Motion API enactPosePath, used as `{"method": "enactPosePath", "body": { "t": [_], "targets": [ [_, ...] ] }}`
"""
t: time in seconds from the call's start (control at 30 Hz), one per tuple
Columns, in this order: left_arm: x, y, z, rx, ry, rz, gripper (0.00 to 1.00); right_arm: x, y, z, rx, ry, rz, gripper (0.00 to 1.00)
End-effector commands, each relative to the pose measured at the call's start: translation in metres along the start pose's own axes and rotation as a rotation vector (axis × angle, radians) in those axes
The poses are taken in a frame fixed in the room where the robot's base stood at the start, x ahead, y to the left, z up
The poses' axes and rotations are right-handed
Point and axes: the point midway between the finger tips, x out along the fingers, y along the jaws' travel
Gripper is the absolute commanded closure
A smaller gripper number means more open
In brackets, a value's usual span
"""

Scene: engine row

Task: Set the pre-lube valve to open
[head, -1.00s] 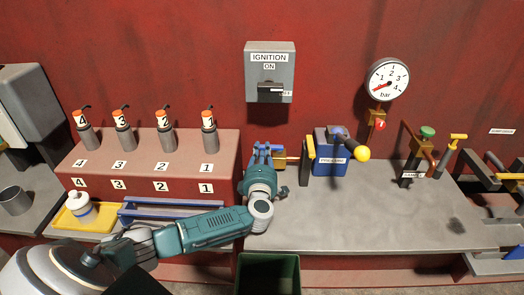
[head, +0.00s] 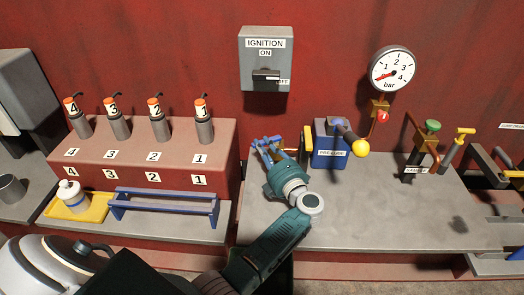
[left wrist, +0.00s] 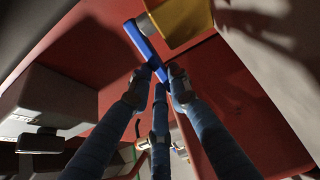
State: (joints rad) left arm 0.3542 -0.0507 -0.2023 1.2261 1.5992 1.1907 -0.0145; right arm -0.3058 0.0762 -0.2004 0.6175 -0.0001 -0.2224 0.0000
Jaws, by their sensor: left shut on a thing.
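The blue pump box labelled PRE-LUBE (head: 330,152) stands on the bench against the red wall, with a yellow-knobbed lever (head: 350,138) on top. A brass pipe piece (head: 291,151) runs left from it. My left gripper (head: 268,147) is at the left end of this piece, with its blue fingers closed. In the left wrist view, the fingertips close on a bright blue lever (left wrist: 140,40) beside a yellow part (left wrist: 183,18). The fingers hide much of the valve in the head view, so its setting is unclear. My right gripper is out of view.
The ignition switch box (head: 266,60) and pressure gauge (head: 392,68) are on the wall. A red block with numbered plugs (head: 185,165) is to the left. The bench (head: 385,215) is clear in front.

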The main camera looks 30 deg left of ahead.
Motion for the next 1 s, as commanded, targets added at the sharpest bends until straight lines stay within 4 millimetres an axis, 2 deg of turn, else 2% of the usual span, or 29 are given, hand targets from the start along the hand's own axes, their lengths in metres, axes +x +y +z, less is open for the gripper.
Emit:
{"method": "enactPosePath", "body": {
  "t": [0.03,0.17,0.3,0.5,0.87,0.9,0.97,1.0],
  "targets": [
    [-0.002,-0.009,0.002,-0.003,0.027,-0.007,1.0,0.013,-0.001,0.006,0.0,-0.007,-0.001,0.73],
    [-0.004,-0.007,0.002,-0.001,0.088,-0.006,1.0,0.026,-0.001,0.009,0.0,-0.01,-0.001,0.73],
    [-0.004,-0.005,0.002,-0.001,0.132,-0.005,1.0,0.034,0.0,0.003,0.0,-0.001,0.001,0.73],
    [-0.004,-0.003,0.002,0.001,0.159,-0.005,1.0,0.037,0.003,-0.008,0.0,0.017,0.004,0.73],
    [-0.004,-0.003,0.002,0.001,0.161,-0.004,1.0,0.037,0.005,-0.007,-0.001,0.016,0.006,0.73],
    [-0.004,-0.003,0.002,0.001,0.161,-0.004,0.76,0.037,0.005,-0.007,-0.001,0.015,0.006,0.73],
    [-0.004,-0.002,0.002,0.001,0.161,-0.004,0.65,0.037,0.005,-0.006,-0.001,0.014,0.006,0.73],
    [-0.004,-0.002,0.002,0.001,0.161,-0.004,0.62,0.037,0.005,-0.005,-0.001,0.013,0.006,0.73]
  ]
}}
